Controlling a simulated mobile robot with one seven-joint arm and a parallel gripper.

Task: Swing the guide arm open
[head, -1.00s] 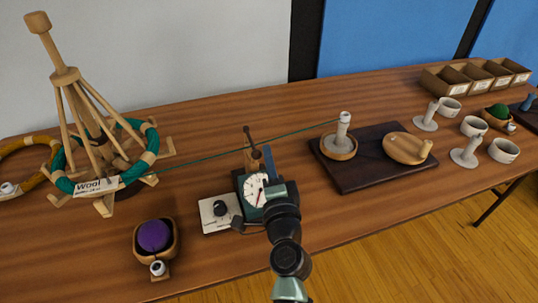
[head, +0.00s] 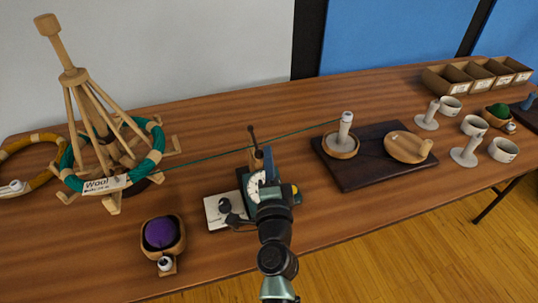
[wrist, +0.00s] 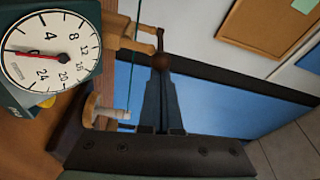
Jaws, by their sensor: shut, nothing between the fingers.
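The guide arm (head: 252,136) is a thin dark rod at a wooden post beside the dial counter (head: 256,185). The green yarn (head: 215,155) runs from the wooden swift (head: 90,105) past the post to the winder spindle (head: 345,128).
The dark winder board (head: 355,178) with a wooden bowl (head: 408,147) lies to the right. A bowl with a purple ball (head: 160,233) is front left. Grey cups and stands (head: 465,152) are at far right, with cardboard boxes (head: 475,75) behind. The table between swift and counter is fairly clear.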

